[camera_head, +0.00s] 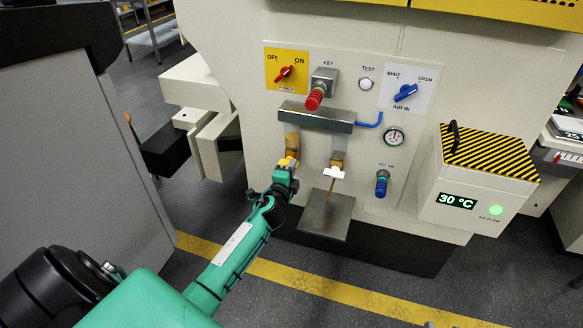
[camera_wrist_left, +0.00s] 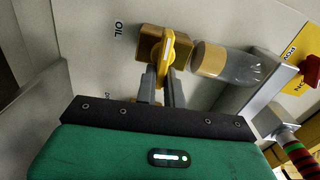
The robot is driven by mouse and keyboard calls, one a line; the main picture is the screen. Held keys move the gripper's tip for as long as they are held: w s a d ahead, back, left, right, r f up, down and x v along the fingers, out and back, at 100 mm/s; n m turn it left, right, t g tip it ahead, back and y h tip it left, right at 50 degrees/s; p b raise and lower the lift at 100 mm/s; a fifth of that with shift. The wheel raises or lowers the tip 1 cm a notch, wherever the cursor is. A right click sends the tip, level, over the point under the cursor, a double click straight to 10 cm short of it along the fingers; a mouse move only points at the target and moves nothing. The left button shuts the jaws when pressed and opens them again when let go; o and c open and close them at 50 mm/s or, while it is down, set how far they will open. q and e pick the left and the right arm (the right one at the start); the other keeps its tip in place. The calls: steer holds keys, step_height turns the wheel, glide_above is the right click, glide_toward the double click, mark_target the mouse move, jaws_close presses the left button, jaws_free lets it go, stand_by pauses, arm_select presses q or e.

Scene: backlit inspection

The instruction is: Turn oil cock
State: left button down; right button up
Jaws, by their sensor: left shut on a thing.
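The oil cock has a yellow handle (camera_wrist_left: 167,48) on a brass body (camera_wrist_left: 148,42), beside the "OIL" label (camera_wrist_left: 118,31) in the left wrist view. In the head view its brass part (camera_head: 292,141) shows above my left gripper (camera_head: 287,166), which hides much of the cock. My left gripper (camera_wrist_left: 162,80) is shut on the yellow handle, one grey finger on each side of its lower end. The handle stands nearly upright in the wrist view. A clear bowl (camera_wrist_left: 235,65) joins the brass body. My right gripper is not in view.
A second cock with a white handle (camera_head: 334,172) sits just right, above a metal tray (camera_head: 338,207). A grey metal block (camera_head: 317,116) is above both. Power switch (camera_head: 285,73), key knob (camera_head: 316,97), air-in switch (camera_head: 405,92) and a striped box (camera_head: 470,200) surround them.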

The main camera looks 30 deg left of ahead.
arm_select(q)
steer(key=shift+m, duration=0.6)
steer(key=c, duration=1.5)
jaws_free()
